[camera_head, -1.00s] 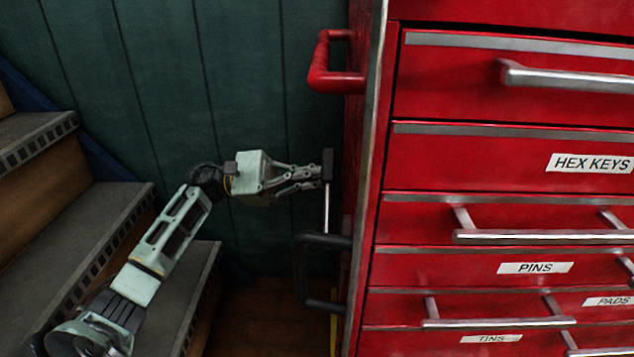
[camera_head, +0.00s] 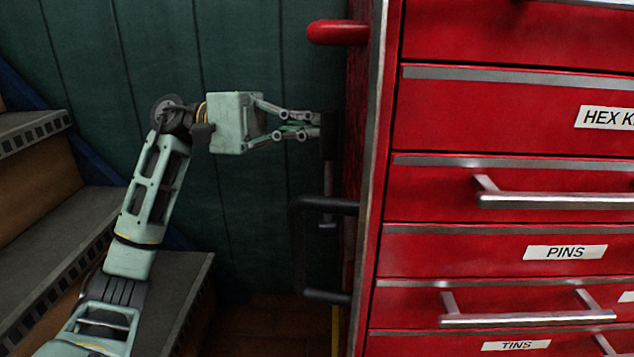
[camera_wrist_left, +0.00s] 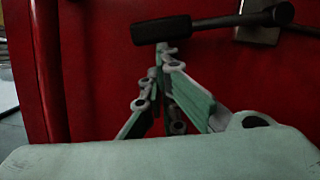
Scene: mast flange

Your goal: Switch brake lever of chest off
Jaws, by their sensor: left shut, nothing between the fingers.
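The red chest (camera_head: 470,105) fills the right of the head view. On its left side is the brake lever (camera_head: 329,145), with a black grip and a metal rod running down from it. The lever also shows across the top of the left wrist view (camera_wrist_left: 162,29), joined to a metal plate on the red side. My left gripper (camera_head: 318,125) is shut and empty, fingertips right at the black grip. The fingertips also show just below the grip in the left wrist view (camera_wrist_left: 163,55); whether they touch it I cannot tell. My right gripper is not in view.
A black handle (camera_head: 298,250) sticks out below the lever, and a red handle (camera_head: 338,32) above. Stairs (camera_head: 35,225) stand at the left. A dark green panelled wall (camera_head: 260,55) is behind. Drawer handles (camera_head: 530,318) project at the chest's front.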

